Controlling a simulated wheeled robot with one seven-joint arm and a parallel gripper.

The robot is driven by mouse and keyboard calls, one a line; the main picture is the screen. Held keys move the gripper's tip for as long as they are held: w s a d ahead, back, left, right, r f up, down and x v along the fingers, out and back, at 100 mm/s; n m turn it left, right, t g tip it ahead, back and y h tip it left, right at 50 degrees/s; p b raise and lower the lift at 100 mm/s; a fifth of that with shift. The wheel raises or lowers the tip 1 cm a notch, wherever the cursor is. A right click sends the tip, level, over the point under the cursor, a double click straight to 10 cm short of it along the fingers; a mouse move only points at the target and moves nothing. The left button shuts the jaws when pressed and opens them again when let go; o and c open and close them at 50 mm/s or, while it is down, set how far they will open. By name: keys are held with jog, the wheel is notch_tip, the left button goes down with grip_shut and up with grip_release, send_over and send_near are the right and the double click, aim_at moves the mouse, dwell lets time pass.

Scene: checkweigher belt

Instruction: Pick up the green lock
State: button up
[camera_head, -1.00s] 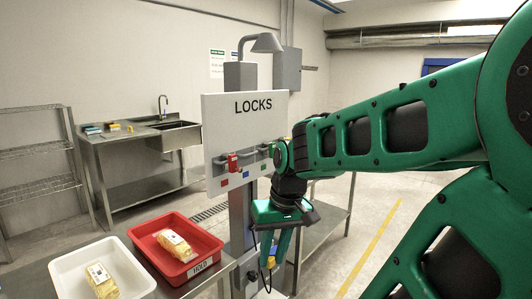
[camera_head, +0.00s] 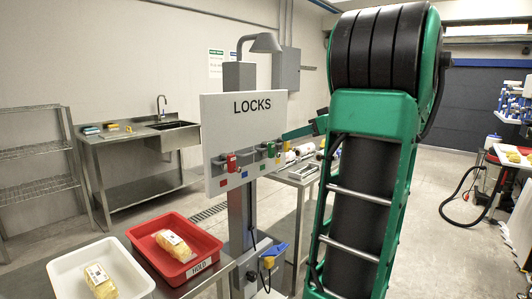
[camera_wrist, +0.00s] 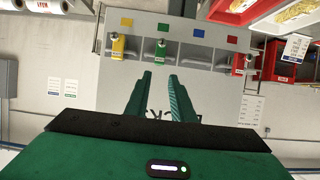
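The green lock (camera_wrist: 160,49) hangs from a hook on the white LOCKS board (camera_wrist: 190,84), which appears upside down in the wrist view. It also shows on the board in the head view (camera_head: 271,150). My gripper (camera_wrist: 160,76) is open and empty. Its two fingers point at the board, and the green lock is past the fingertips, roughly in line with the gap. I see no contact. In the head view my arm hides most of the gripper.
A yellow lock (camera_wrist: 118,46) hangs close beside the green one. A red lock (camera_wrist: 240,63) hangs farther right, and the hook above the blue square (camera_wrist: 198,32) is empty. A red tray (camera_head: 146,245) and a white tray (camera_head: 62,272) stand on the front table.

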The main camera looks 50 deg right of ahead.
aim_at(271, 143)
jog(key=shift+x, duration=5.2)
jog(key=shift+d, duration=0.1)
grip_shut()
